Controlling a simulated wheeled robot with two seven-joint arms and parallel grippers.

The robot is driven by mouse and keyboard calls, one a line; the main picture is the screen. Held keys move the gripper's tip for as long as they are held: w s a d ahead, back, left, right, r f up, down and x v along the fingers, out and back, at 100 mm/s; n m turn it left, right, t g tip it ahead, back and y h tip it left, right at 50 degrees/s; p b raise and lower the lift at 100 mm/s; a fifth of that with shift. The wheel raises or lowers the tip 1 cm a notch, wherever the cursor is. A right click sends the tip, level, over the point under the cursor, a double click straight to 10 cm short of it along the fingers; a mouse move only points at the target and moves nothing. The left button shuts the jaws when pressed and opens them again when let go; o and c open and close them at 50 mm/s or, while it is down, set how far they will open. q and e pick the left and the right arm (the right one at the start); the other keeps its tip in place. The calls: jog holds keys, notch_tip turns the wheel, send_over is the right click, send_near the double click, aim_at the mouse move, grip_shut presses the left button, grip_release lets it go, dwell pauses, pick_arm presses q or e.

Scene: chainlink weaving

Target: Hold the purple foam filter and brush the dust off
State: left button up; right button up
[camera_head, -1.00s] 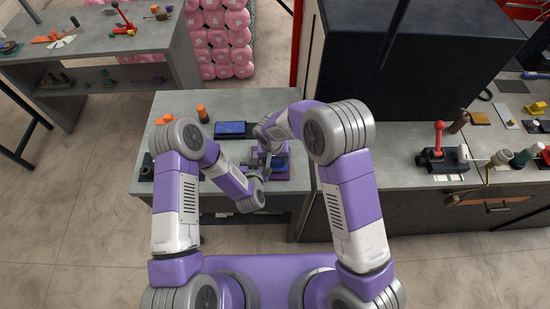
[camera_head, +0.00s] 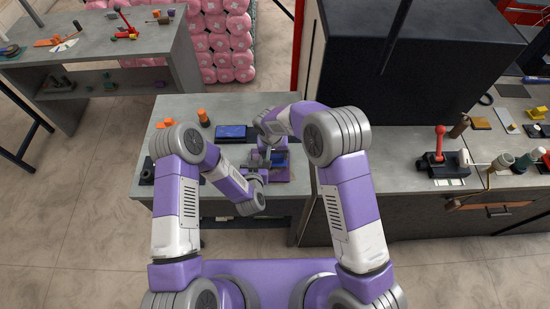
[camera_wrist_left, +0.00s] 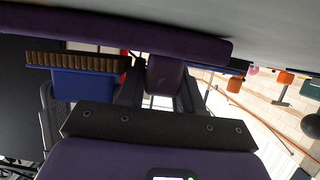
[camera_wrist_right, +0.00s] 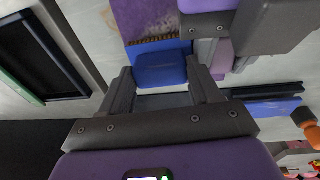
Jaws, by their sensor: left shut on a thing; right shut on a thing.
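The purple foam filter (camera_head: 281,177) is at the front right of the near table, partly hidden behind my arms. It shows as a long purple edge in the left wrist view (camera_wrist_left: 120,32) and as a speckled purple face in the right wrist view (camera_wrist_right: 145,18). My left gripper (camera_wrist_left: 160,88) is shut on a purple tab of it. My right gripper (camera_wrist_right: 162,95) is shut on a blue brush (camera_wrist_right: 160,68) with brown bristles. The bristles lie close to the filter's speckled face; I cannot tell whether they touch. The brush also shows in the left wrist view (camera_wrist_left: 85,84).
Orange-topped pieces (camera_head: 203,115) stand at the table's back left. A tall dark cabinet (camera_head: 400,80) rises to the right. Both grippers are close together.

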jog(key=shift+w+a+r, duration=0.1)
jog(key=shift+w, duration=0.85)
jog(key=shift+w+a+r, duration=0.1)
jog(key=shift+w, duration=0.85)
jog(key=shift+s+d+f, duration=0.1)
jog(key=shift+d+f, duration=0.1)
jog(key=shift+f, duration=0.45)
jog(key=shift+d, duration=0.15)
jog(key=shift+d+f, duration=0.1)
jog(key=shift+d, duration=0.3)
jog(key=shift+s, duration=0.2)
